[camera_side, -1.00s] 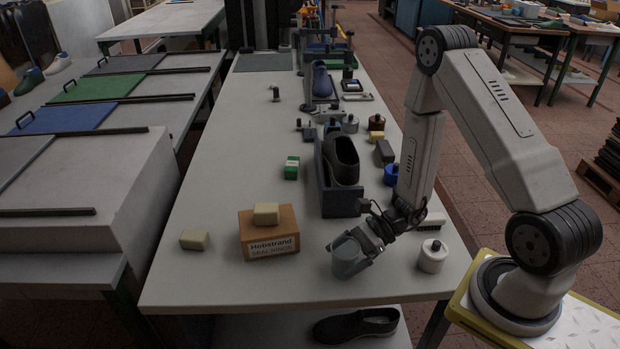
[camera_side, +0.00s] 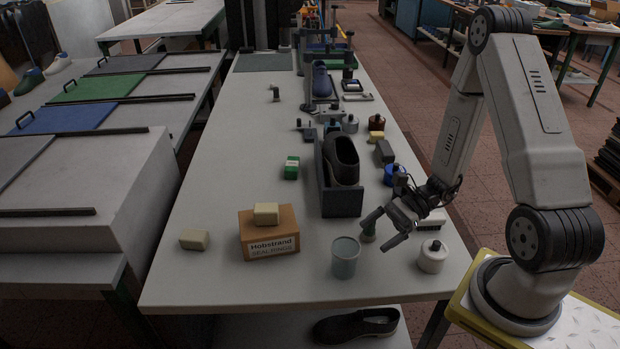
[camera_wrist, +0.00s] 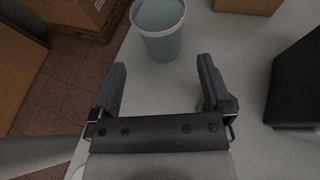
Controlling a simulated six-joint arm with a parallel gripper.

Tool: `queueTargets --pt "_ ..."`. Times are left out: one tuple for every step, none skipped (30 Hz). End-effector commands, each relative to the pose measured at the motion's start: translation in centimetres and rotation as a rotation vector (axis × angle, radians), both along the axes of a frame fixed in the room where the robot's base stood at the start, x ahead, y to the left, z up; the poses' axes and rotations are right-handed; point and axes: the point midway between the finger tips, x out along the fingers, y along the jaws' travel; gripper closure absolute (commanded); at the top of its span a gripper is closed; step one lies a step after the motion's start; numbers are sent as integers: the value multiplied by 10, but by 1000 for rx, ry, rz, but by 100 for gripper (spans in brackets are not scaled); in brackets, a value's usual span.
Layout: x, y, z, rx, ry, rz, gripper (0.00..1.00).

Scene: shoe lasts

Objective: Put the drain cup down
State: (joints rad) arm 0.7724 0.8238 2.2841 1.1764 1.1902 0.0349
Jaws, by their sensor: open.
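The drain cup (camera_side: 345,258) is a grey-blue open-topped cup standing upright on the table near its front edge. In the wrist view the cup (camera_wrist: 160,32) is ahead of the fingers, with its open rim facing up. My gripper (camera_side: 377,236) is open and empty, to the right of the cup and apart from it. In the wrist view the two dark fingers of my gripper (camera_wrist: 160,78) are spread wide with bare table between them.
A white lidded jar (camera_side: 433,257) stands right of my gripper. A dark holder (camera_side: 341,203) with a black shoe (camera_side: 342,160) is behind. A brown box (camera_side: 269,236) with a cream block (camera_side: 266,213) on top stands left of the cup. The table's left side is mostly clear.

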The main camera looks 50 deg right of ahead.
Motion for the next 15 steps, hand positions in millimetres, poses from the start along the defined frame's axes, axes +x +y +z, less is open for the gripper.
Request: queueTargets --pt "-1 -6 3 -1 -2 -3 0" --pt "-3 -9 4 0 -3 -3 0" --pt "-4 -12 5 1 -4 -2 0" --pt "-5 -14 6 1 -4 -2 0" --pt "-6 -17 7 1 -3 -3 0" --pt "-7 -19 9 0 -2 -2 0" --pt "-7 -20 9 0 -3 -1 0" --pt "-8 -22 10 0 -2 0 0" --pt "-9 -23 10 0 -2 -1 0" --pt "-9 -24 11 0 -2 -1 0" --pt "-9 -24 11 0 -2 -1 0" --pt "-10 -25 11 0 -2 -1 0" --pt "-10 -25 11 1 -1 0 0" --pt "-10 -25 11 1 -1 0 0" --pt "-10 -25 11 1 -1 0 0"
